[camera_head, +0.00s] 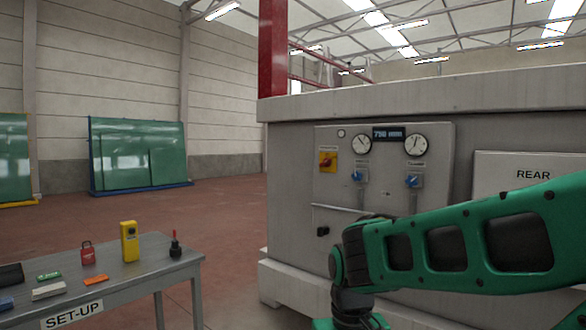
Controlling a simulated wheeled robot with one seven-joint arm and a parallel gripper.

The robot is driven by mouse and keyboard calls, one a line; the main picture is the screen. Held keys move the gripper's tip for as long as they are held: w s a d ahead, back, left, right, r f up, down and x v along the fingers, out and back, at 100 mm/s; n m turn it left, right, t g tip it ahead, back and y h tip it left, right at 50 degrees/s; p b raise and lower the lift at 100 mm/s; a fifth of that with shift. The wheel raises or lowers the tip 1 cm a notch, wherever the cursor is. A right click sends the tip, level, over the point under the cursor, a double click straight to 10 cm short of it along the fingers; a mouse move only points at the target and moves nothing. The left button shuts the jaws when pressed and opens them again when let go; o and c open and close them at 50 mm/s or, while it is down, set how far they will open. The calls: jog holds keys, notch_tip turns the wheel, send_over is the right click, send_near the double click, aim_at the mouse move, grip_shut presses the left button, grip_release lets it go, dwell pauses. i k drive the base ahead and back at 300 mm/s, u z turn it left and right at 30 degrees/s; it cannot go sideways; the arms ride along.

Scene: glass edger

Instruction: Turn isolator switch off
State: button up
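The isolator switch (327,160) is a red rotary handle on a yellow square plate, at the upper left of the grey control panel (440,140). The handle is small in view, and I cannot tell its exact position. A small label is above it. My green arm comes in from the right across the lower part of the panel and bends down at a dark joint, below and to the right of the switch. My gripper's fingers are out of the picture. Nothing touches the switch.
The panel also has two gauges, a display (388,133) and two blue-handled valves (413,181). A white REAR sign (525,178) is to the right. A SET-UP table (152,252) with a yellow device (129,242), a red padlock (88,253) and small items stands lower left.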

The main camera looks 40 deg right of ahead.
aim_at(327, 162)
jog(key=z, duration=0.3)
jog(key=i, duration=0.95)
jog(key=z, duration=0.6)
